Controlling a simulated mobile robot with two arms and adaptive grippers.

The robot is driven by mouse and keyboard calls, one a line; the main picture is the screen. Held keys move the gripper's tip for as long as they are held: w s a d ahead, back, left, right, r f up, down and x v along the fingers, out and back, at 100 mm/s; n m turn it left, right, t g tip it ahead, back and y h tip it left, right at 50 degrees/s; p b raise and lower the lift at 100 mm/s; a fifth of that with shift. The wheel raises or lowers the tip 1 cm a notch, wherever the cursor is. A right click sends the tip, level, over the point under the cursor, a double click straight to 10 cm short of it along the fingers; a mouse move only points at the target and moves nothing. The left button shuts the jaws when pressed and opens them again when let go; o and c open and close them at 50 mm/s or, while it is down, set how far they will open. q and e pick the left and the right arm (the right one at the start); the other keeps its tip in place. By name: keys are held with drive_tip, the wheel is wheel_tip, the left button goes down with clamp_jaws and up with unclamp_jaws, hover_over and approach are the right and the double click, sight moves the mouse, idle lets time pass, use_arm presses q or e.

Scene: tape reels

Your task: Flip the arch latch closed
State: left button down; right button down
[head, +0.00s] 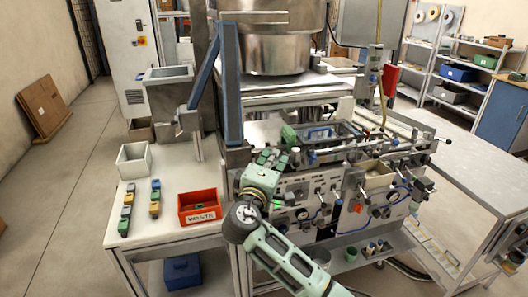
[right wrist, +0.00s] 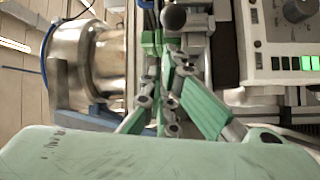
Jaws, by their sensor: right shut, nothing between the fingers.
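My right gripper (head: 272,157) reaches from the bottom up to the near left end of the metal machine top (head: 345,152). In the right wrist view its green fingers (right wrist: 168,62) are shut and empty. A dark ball knob (right wrist: 173,17) shows just beyond the fingertips; I cannot tell whether they touch. A green block (head: 290,134) and a blue bar (head: 320,132) sit on the machine behind the gripper in the head view. I cannot tell for certain which part is the arch latch, nor its position. My left gripper is out of view.
A red bin (head: 199,207), a white bin (head: 133,161) and several small coloured blocks lie on the white table (head: 165,232) at left. A large steel drum (head: 272,45) stands behind the machine. A bare grey bench (head: 470,180) extends at right.

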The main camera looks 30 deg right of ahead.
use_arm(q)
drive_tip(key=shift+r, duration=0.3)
use_arm(e)
drive_tip(key=shift+s+d+f, duration=0.1)
drive_tip(key=shift+s+d, duration=0.1)
drive_tip(key=shift+s, duration=0.35)
use_arm(q)
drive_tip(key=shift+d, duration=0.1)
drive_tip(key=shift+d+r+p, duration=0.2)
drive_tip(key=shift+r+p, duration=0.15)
drive_tip(key=shift+p, duration=0.1)
use_arm(e)
drive_tip(key=s+n+t+y, duration=0.1)
drive_tip(key=s+d+n+t+y, duration=0.1)
drive_tip(key=t+y, duration=0.1)
drive_tip(key=shift+s+d+n, duration=0.15)
drive_tip(key=shift+s+n, duration=0.2)
drive_tip(key=shift+n, duration=0.05)
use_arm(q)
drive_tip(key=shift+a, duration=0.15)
